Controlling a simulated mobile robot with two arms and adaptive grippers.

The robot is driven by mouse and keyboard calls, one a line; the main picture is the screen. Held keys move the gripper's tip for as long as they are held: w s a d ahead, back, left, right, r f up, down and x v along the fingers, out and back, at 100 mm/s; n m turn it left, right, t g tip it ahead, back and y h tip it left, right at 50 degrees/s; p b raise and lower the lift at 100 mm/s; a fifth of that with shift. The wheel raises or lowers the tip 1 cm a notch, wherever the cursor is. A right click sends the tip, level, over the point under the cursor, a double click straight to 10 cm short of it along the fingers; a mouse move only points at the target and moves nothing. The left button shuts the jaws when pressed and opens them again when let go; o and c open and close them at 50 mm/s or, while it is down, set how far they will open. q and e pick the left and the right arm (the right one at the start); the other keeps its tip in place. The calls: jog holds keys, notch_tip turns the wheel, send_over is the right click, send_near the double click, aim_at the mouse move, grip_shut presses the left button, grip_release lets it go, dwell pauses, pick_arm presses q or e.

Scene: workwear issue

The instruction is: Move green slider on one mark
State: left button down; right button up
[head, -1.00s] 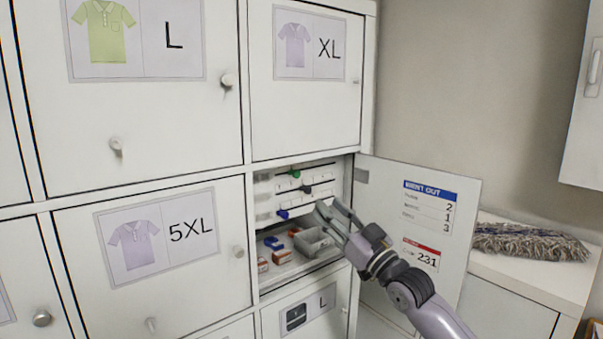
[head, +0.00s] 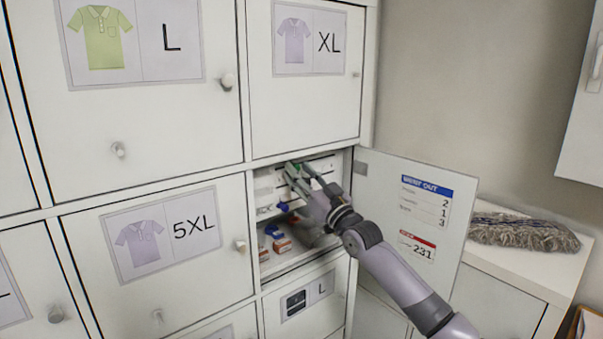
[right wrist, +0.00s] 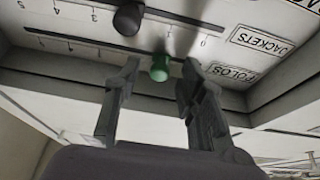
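The green slider (right wrist: 160,68) is a round knob on a slotted scale beside the POLOS label (right wrist: 234,70) in the right wrist view. The mark at the knob is hard to read. My right gripper (right wrist: 162,63) is open, with one finger on each side of the green knob. Gaps show on both sides, and nothing is held. In the head view my right gripper (head: 297,168) reaches into the open locker at the slider panel and covers most of the green slider. My left gripper is in no view.
A dark slider (right wrist: 128,19) sits on the neighbouring JACKETS scale, close to the fingers. A blue slider (head: 283,207) is lower on the panel. Small boxes (head: 282,245) stand on the locker floor. The open locker door (head: 415,225) is right of my arm.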

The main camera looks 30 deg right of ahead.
grip_shut()
dwell(0.3)
dwell(0.5)
